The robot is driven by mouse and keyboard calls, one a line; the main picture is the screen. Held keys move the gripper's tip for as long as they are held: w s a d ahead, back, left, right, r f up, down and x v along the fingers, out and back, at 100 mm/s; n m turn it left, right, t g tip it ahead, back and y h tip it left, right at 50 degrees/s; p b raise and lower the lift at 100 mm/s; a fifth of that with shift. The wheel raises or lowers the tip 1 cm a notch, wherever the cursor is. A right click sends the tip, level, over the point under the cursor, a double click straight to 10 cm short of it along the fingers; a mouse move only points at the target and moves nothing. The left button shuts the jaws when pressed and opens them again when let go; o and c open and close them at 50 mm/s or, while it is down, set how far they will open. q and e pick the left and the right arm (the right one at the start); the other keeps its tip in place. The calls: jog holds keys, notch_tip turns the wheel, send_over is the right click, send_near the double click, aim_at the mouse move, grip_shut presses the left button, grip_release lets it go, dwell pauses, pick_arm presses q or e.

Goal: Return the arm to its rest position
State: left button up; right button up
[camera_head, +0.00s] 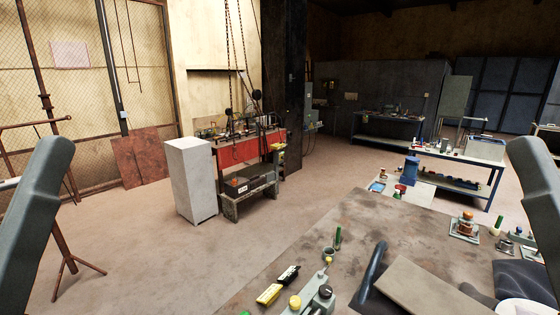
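A grey link of my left arm (38,215) rises at the left edge of the head view. A matching link of my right arm (538,190) rises at the right edge. Both links stand upright and lean slightly. Neither gripper shows in the picture, so I cannot see their fingers or anything in them. Both visible links are apart from the things on the worktable (330,230).
The worktable holds a green-grey device (312,297), a yellow block (269,294), a dark curved pipe (371,272) and a flat board (420,288). A pale cabinet (190,180), a rusty stand (68,255) and workbenches stand beyond. The floor left of the table is mostly clear.

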pick_arm(q)
notch_tip(320, 180, up, 17)
jog(key=p, duration=1.3)
jog(key=shift+f+h+p, duration=0.2)
jog(key=shift+h+p, duration=0.1)
jog(key=shift+p, duration=0.05)
jog(key=shift+w+f, duration=0.1)
jog(key=shift+c, duration=0.2)
grip_shut()
